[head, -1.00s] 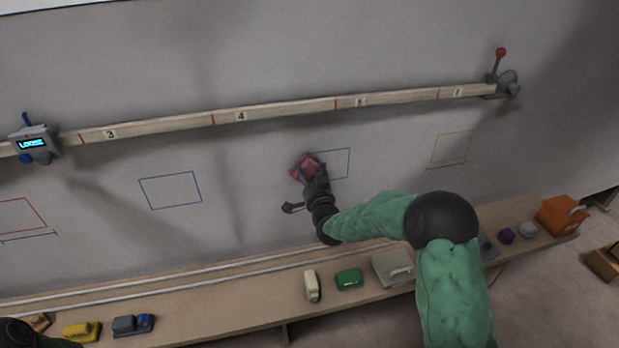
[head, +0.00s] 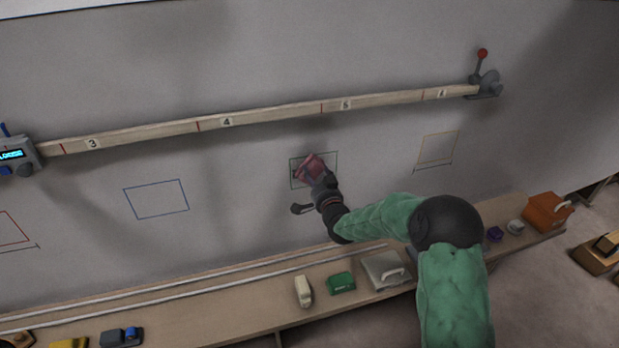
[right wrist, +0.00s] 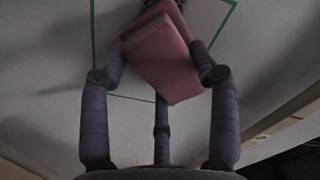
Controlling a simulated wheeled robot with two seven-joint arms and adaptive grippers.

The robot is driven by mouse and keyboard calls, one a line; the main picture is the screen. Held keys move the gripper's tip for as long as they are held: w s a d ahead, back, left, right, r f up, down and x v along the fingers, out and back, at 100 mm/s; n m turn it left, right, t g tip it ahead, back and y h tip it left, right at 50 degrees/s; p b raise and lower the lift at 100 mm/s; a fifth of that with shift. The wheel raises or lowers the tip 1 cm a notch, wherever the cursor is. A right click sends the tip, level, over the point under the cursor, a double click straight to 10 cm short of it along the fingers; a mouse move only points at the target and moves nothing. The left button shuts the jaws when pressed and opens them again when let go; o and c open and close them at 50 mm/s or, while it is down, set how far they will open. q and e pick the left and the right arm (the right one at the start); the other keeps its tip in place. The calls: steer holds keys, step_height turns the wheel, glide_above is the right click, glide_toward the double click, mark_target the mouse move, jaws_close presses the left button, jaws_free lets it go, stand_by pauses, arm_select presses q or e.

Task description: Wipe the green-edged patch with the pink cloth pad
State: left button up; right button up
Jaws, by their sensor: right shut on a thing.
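The green-edged patch (head: 335,163) is a thin outlined square on the grey hull wall, below the wooden rail. Dark marks show on the wall beside the pad within the outline. I cannot tell whether the pad touches the wall. My left gripper is not in view.
The numbered wooden rail (head: 265,119) crosses above, with a red-knobbed lever (head: 484,75) at its right end. Blue (head: 156,199) and yellow (head: 437,149) outlines flank the patch. A bench (head: 230,305) below carries a cream block (head: 303,291), a green block (head: 341,283) and other items.

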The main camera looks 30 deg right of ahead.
steer(key=shift+s+d, duration=0.35)
steer(key=shift+d, duration=1.1)
steer(key=shift+s+d, duration=0.35)
steer(key=shift+d, duration=1.15)
steer(key=shift+s+d, duration=0.35)
steer(key=shift+d, duration=1.1)
steer(key=shift+o, duration=1.2)
steer(key=shift+c, duration=1.2)
steer(key=shift+s, duration=0.1)
steer(key=shift+s+a, duration=0.15)
steer(key=shift+s, duration=0.35)
steer(key=shift+v, duration=2.55)
steer(key=shift+v, duration=2.45)
